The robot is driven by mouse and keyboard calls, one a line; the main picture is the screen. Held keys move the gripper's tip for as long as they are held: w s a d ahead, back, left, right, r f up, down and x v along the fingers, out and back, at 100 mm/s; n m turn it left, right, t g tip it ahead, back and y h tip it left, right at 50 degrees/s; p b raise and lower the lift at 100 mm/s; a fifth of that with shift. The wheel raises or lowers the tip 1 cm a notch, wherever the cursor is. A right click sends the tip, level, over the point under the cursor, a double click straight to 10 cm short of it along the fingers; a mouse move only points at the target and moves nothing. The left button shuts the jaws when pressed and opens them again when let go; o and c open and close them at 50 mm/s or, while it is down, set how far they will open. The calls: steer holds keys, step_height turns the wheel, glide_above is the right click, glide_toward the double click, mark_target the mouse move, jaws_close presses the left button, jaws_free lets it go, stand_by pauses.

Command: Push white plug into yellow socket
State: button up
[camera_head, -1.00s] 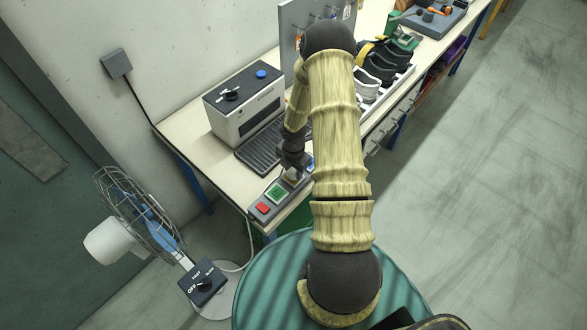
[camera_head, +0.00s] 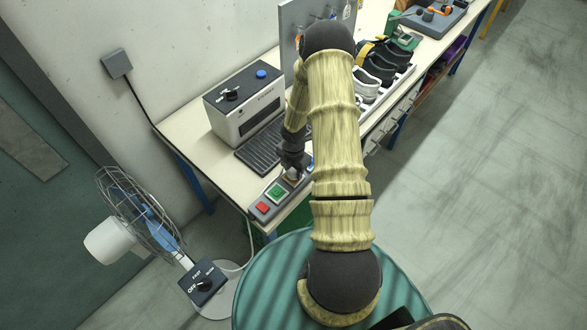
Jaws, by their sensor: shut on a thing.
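My gripper (camera_head: 292,166) points down over the far end of a grey control strip on the near edge of the workbench. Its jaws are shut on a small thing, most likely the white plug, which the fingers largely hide. A small pale, yellowish patch (camera_head: 293,179) shows right under the fingertips on the strip. It looks like the yellow socket, but it is too small to tell whether the plug is in it, touching it or just above it.
The grey strip also bears a green button (camera_head: 277,192) and a red button (camera_head: 262,208). Shoes (camera_head: 378,68) sit to the right. A fan (camera_head: 140,215) stands at left.

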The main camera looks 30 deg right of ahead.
steer(key=shift+f+b, duration=0.4)
steer(key=shift+f, duration=0.2)
stand_by(0.4)
steer(key=o, duration=1.4)
steer(key=shift+r, duration=0.1)
step_height(320, 180, up, 17)
steer(key=shift+r+b, duration=0.15)
steer(key=shift+b, duration=0.5)
